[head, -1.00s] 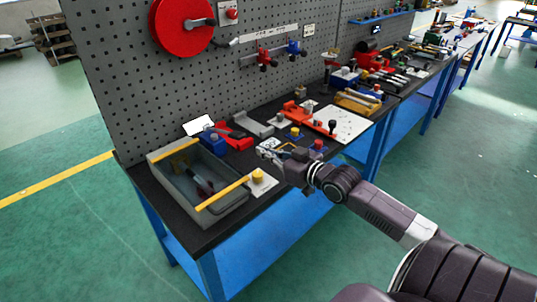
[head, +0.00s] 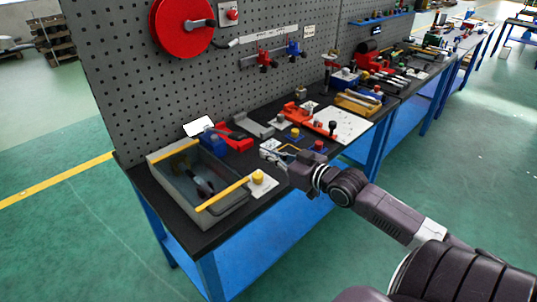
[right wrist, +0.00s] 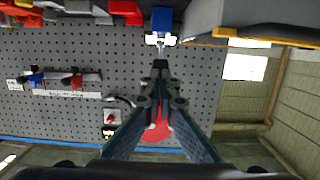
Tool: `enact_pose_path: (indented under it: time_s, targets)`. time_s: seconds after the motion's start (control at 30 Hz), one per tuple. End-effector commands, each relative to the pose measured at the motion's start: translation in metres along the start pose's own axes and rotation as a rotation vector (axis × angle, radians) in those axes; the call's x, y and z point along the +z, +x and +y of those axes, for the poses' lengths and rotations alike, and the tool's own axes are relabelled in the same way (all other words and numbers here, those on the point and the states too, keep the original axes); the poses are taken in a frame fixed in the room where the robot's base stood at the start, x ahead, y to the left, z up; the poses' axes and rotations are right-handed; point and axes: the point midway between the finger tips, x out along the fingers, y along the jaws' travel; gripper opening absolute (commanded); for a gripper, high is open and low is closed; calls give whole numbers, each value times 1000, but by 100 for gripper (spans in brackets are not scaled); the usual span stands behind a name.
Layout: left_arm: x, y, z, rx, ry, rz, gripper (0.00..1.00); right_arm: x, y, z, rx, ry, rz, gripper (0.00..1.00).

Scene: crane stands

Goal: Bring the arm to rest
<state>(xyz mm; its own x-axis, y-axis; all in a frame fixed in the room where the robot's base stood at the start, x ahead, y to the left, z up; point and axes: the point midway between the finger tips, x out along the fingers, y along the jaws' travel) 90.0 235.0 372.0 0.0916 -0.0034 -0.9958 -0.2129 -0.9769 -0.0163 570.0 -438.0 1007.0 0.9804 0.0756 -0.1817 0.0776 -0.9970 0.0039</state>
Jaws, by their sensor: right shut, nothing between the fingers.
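My right gripper (head: 272,156) is above the front part of the black workbench top (head: 200,238), right of the grey bin. Its fingers are together and hold nothing. In the right wrist view the closed fingertips (right wrist: 160,66) point toward the bench items, with the pegboard (right wrist: 215,75) behind. That view is upside down, with the bench at its top. My right arm reaches in from the lower right of the head view. My left gripper is not in view.
The grey bin (head: 161,170) with yellow edges stands at the bench's left end, dark items inside. A yellow button on a white plate (head: 262,190), a blue block (head: 212,141) and a white board (head: 347,127) are near. Green floor (head: 470,190) is free in front.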

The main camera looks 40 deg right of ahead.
Motion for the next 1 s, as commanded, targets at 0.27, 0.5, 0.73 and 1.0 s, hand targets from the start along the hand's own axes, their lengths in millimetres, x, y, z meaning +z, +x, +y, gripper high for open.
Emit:
enact_pose_path:
  time_s: [0.27, 0.5, 0.73, 1.0]
  targets:
    - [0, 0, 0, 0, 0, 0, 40, 0, 0, 0, 0, 0, 0, 0]
    - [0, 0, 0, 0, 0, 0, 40, 24, -3, -15, -11, -2, -57, 0]
    - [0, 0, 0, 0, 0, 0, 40, 140, -40, -102, -60, -36, -372, 0]
    - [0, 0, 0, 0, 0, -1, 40, 233, -132, -201, -83, -91, -766, 0]
